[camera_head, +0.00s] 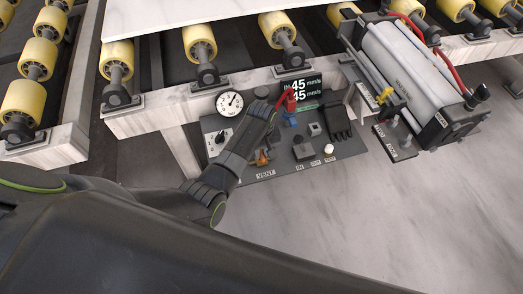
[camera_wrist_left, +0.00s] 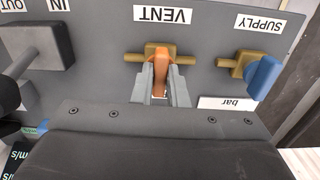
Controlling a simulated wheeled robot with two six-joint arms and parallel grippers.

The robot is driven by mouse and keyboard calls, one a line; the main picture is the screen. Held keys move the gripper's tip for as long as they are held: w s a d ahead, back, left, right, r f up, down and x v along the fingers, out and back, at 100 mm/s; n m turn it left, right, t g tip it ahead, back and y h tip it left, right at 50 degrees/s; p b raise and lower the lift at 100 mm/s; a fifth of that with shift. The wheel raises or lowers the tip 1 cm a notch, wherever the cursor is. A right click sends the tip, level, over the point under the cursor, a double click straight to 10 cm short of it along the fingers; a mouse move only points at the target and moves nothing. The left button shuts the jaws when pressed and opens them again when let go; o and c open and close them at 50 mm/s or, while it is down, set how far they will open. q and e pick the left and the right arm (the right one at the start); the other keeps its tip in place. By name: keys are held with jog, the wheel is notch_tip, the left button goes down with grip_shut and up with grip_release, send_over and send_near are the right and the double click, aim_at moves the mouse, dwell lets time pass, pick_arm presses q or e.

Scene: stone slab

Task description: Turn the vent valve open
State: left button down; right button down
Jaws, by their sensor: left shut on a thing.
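The vent valve is a brass fitting with an orange lever. In the left wrist view its lever (camera_wrist_left: 160,62) sits between the two grey fingers of my left gripper (camera_wrist_left: 163,88), which is shut on it. The VENT label (camera_wrist_left: 163,15) reads upside down beside it. In the head view the orange valve (camera_head: 261,159) shows at the panel's lower edge, partly hidden by my left gripper (camera_head: 264,145). The lever stands across the brass pipe, pointing away from the label.
The dark panel (camera_head: 288,169) carries a round gauge (camera_head: 230,102), a display (camera_head: 301,90) and several knobs. In the left wrist view the blue-handled supply valve (camera_wrist_left: 264,77) is at right and a grey block (camera_wrist_left: 48,45) at left.

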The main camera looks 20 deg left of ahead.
pick_arm(q)
jog(key=m+p, duration=0.3)
jog(key=shift+r, duration=0.25)
jog(key=m+p, duration=0.2)
jog(key=m, duration=0.1)
jog(key=m+p, duration=0.1)
jog(key=m, duration=0.1)
jog(key=shift+f+m, duration=0.1)
jog(key=shift+m, duration=0.2)
jog(key=m+p, duration=0.2)
jog(key=m, duration=0.2)
jog(key=shift+m, duration=0.3)
jog(key=m+p, duration=0.1)
jog(key=m, duration=0.3)
jog(key=shift+w+f, duration=0.1)
jog(key=shift+m, duration=0.3)
jog(key=c, duration=1.4)
grip_release()
jog(key=shift+c, duration=0.2)
